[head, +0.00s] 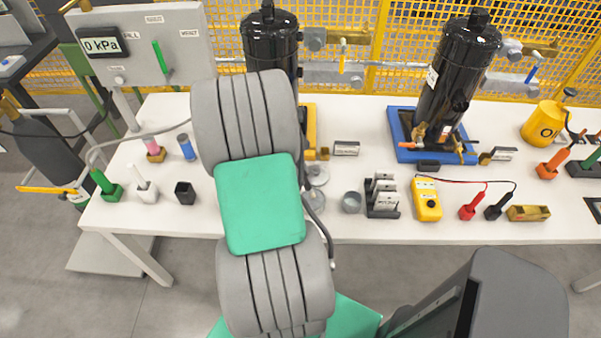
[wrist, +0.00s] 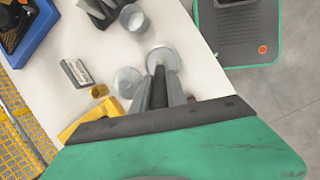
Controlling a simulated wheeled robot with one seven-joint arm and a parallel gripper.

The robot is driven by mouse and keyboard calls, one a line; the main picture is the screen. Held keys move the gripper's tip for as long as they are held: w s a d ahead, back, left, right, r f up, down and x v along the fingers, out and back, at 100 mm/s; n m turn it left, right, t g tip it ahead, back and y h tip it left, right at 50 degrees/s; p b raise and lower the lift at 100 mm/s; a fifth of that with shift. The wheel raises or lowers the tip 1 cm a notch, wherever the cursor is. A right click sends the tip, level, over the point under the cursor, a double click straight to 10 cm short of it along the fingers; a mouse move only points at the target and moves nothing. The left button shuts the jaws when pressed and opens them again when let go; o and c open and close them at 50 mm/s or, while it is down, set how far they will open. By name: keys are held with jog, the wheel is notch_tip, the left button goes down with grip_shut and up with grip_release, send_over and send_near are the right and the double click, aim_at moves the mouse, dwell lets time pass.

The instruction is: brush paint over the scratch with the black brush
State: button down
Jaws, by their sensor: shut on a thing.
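My gripper (wrist: 160,85) shows in the wrist view, its grey fingers shut on a dark, slim thing (wrist: 158,88) that looks like the black brush handle. The brush's tip cannot be made out. The fingers are over the white table, by two round grey lids or dishes. In the head view my arm hides the gripper. Two black compressors stand at the back: the left one (head: 270,42) is partly hidden by my arm, the right one (head: 458,70) leans in view on a blue tray (head: 399,125). I cannot make out a scratch on either.
The grey dishes (head: 317,174) and a metal cup (head: 352,202) are near the table's front edge. A yellow tray (wrist: 85,120) and a label plate (wrist: 76,72) are close to my fingers. A yellow meter (head: 427,205) and red and black clips stand right. A yellow mesh fence closes the back.

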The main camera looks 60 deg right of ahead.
jog(key=shift+f, duration=0.55)
dwell(1.6)
